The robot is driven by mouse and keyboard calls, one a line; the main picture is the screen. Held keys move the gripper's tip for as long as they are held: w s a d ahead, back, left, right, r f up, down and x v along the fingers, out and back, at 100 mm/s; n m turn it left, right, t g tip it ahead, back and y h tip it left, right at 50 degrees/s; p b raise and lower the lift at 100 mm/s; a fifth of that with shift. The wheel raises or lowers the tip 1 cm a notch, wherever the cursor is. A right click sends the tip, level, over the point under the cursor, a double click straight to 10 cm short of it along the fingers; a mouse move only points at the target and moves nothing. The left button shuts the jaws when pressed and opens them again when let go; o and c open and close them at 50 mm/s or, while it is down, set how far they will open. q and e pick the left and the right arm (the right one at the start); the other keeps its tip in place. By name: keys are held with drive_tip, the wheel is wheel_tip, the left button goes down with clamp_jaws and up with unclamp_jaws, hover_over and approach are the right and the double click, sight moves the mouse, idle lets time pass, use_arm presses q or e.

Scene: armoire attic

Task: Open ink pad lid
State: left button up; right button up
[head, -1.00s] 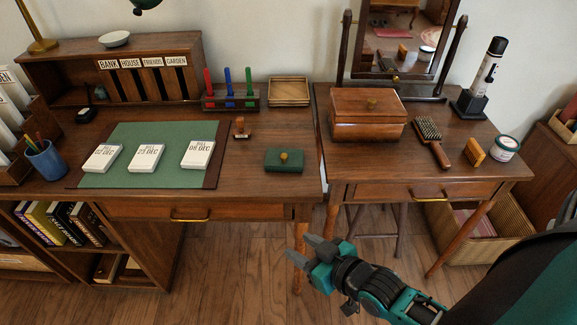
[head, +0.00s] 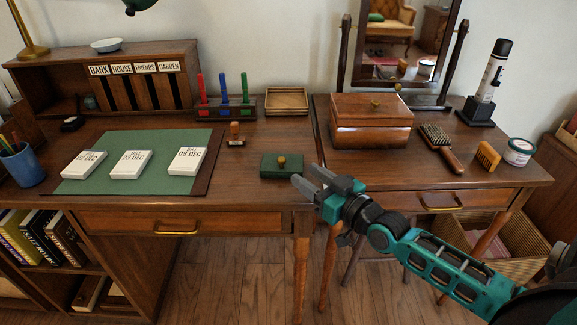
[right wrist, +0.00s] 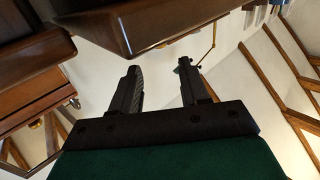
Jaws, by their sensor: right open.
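The ink pad is a small dark green box (head: 282,172) with a round brass knob (head: 281,161) on its lid. It lies closed near the front right edge of the desk in the head view. My right gripper (head: 306,181) is open and empty, just right of the ink pad and close to it, by the desk's front right corner. In the right wrist view its two dark fingers (right wrist: 158,88) are apart with nothing between them. The ink pad cannot be made out in that view. My left gripper is in neither view.
A wooden stamp (head: 235,133) stands behind the ink pad, left of it. A green mat (head: 128,190) with three bill stacks lies left. A wooden box (head: 370,130), brush (head: 440,148) and tin (head: 519,151) sit on the right table. The desk around the pad is mostly clear.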

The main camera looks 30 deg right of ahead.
sight(283, 160)
drive_tip(key=shift+w+a+b, duration=0.2)
drive_tip(key=shift+w+a, duration=0.05)
drive_tip(key=shift+w, duration=0.9)
drive_tip(key=shift+w+a+b, duration=0.2)
drive_tip(key=shift+w, duration=1)
drive_tip(key=shift+w+a+b, duration=0.2)
drive_tip(key=shift+w+a, duration=0.05)
drive_tip(key=shift+w, duration=0.9)
drive_tip(key=shift+c, duration=0.2)
clamp_jaws()
